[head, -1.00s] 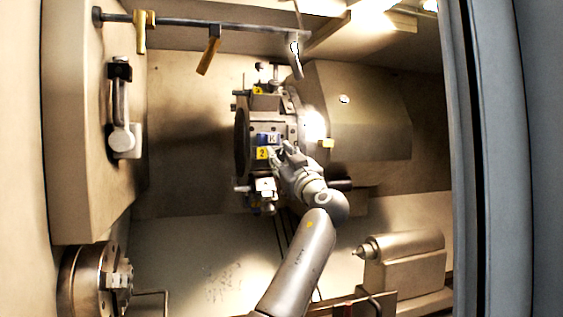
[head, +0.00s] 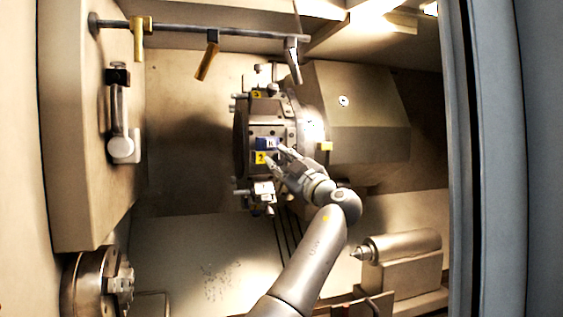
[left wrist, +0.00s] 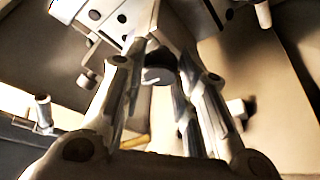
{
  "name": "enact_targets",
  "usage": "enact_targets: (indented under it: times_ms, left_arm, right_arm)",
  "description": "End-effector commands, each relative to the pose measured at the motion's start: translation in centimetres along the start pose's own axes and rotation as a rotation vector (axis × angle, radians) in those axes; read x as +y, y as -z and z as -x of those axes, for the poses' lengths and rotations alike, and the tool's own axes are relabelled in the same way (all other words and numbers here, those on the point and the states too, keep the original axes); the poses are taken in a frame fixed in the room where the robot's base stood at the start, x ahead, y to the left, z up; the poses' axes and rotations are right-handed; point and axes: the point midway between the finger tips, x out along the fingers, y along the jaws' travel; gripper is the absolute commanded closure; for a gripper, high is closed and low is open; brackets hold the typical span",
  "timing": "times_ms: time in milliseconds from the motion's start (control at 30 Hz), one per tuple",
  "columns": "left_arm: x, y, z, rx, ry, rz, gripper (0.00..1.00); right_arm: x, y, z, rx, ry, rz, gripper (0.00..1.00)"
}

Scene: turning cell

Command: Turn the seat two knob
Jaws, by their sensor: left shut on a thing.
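The turret (head: 266,117) stands in the middle of the head view. Its face carries a yellow label marked 2 (head: 260,157) and a blue label with a K-like mark (head: 268,143). My left gripper (head: 275,154) reaches the turret from the lower right, its fingers beside these labels. In the left wrist view, the two fingers of my left gripper (left wrist: 160,78) are around a short dark round knob (left wrist: 159,62) below the pale turret block. The gripper is shut on this knob. The fingers hide the knob in the head view. My right gripper is not in view.
A yellow label marked 3 (head: 257,93) is higher on the turret. A chuck (head: 92,283) is at lower left and a tailstock (head: 405,250) at lower right. A rail (head: 175,24) with hanging nozzles crosses above. The blue-grey door edge (head: 485,160) stands at right.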

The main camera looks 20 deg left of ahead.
Motion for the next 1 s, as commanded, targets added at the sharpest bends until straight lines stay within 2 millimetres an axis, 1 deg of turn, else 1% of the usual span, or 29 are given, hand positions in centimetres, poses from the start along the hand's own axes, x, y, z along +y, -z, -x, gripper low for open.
enact_targets:
  times_ms: [167,200,333,633,767,867,967,1000]
  left_arm:
    - [0.0,-0.1,0.0,-0.003,0.000,0.001,0.96]
    - [0.0,-0.1,0.0,-0.003,0.000,0.001,0.69]
    - [0.0,-0.1,0.0,-0.002,0.000,0.001,0.52]
    - [0.0,0.0,0.0,0.000,0.000,0.000,0.51]
    - [0.0,0.0,0.5,-0.001,-0.002,0.001,0.51]
    - [0.0,-0.1,1.4,-0.001,-0.002,0.001,0.51]
    - [0.0,-0.1,2.7,-0.002,-0.002,0.002,0.51]
    - [0.0,-0.2,3.5,-0.003,-0.002,0.002,0.51]
  right_arm:
    - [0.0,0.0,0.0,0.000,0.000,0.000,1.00]
    - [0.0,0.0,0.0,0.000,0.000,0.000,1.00]
    - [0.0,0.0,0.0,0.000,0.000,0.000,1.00]
    - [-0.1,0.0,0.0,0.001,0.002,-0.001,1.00]
    - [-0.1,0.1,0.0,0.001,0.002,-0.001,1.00]
    - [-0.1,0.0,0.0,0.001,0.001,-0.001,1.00]
    - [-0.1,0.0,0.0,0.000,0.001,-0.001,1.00]
    - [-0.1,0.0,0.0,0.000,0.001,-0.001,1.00]
